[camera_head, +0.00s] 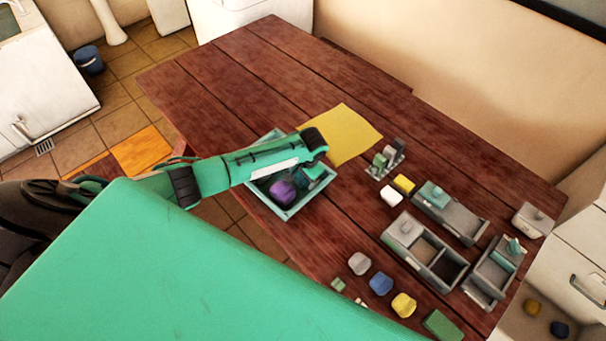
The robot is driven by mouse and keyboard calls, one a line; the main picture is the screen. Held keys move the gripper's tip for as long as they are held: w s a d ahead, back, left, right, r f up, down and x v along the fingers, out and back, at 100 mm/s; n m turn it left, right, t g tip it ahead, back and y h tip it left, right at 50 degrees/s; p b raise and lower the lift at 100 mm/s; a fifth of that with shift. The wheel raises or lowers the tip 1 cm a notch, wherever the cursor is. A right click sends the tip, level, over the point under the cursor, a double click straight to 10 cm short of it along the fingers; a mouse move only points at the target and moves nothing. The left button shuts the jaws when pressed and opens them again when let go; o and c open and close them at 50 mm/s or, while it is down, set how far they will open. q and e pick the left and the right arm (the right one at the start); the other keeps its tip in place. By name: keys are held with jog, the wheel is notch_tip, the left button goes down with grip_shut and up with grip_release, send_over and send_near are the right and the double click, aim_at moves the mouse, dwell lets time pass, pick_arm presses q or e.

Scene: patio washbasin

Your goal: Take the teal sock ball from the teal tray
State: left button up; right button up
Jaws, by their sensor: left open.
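The teal tray (289,212) stands on the wooden table, left of the yellow cloth. A purple ball (282,191) lies in it, with darker items beside it that are hard to make out. My left arm reaches in from the left across the tray. My left gripper (309,180) is open and points down over the tray's right part. I cannot clearly tell a teal sock ball from the teal gripper there; my arm and hand hide part of the tray. My right gripper is not in view.
A yellow cloth (342,134) lies flat beyond the tray. Grey lidded boxes (424,252) stand at the right, with a small grey rack (386,160) nearer the tray. Several small coloured pieces, one blue (381,284), lie near the front edge. The table's far left is clear.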

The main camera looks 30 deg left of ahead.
pick_arm(q)
jog(key=c, duration=0.8)
jog(key=shift+o, duration=0.2)
